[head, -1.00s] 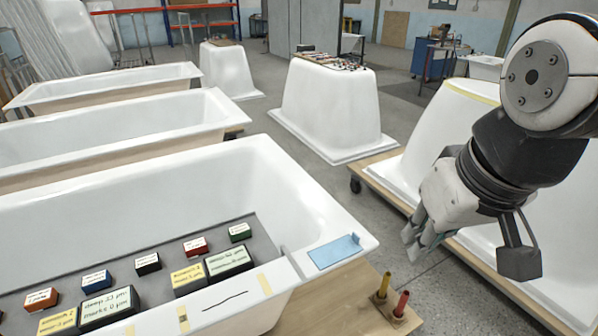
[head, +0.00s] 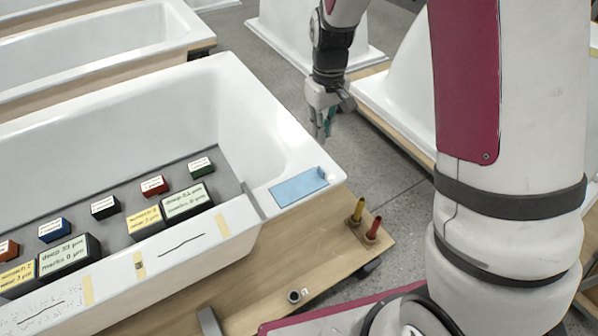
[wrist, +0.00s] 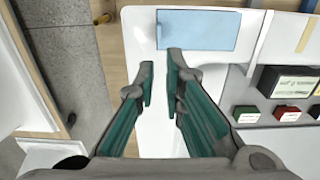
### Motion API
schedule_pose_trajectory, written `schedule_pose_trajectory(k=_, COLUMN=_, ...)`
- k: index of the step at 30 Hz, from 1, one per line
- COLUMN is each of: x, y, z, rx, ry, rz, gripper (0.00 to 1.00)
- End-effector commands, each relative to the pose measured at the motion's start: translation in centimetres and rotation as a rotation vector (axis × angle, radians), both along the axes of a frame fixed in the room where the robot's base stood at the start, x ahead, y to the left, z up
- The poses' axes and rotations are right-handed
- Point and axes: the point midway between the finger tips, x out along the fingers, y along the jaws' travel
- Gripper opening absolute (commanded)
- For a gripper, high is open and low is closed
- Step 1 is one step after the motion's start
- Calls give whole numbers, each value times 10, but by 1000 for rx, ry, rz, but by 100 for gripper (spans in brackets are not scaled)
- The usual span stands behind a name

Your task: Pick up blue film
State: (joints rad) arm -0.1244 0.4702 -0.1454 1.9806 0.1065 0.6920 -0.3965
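The blue film (head: 298,187) is a flat light-blue rectangle on the white rim at the near right corner of the front bathtub. A small tab stands up at its right end. The film also shows at the top of the wrist view (wrist: 212,30), where the tab is at its left end. My gripper (head: 321,132) is above and beyond the film in the head view, pointing down and apart from it. In the wrist view my gripper (wrist: 160,62) has a narrow gap between its green-padded fingers, with nothing between them. The fingertips point toward the film's tab end.
Several labelled blocks, such as a green one (head: 200,167), stand on a grey mat (head: 228,176) in the bathtub (head: 262,125). A yellow tool (head: 357,211) and a red tool (head: 374,229) stand upright on the wooden platform (head: 250,275). More tubs stand behind.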

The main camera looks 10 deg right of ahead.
Motion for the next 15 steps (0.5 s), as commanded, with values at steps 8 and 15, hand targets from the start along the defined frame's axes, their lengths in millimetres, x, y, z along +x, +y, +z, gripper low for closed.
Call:
schedule_pose_trajectory(k=8, x=1, y=0, z=-41, rx=-3, ry=10, rz=6, gripper=10)
schedule_pose_trajectory(k=15, x=1, y=0, z=-81, rx=-2, ry=9, rz=6, gripper=10)
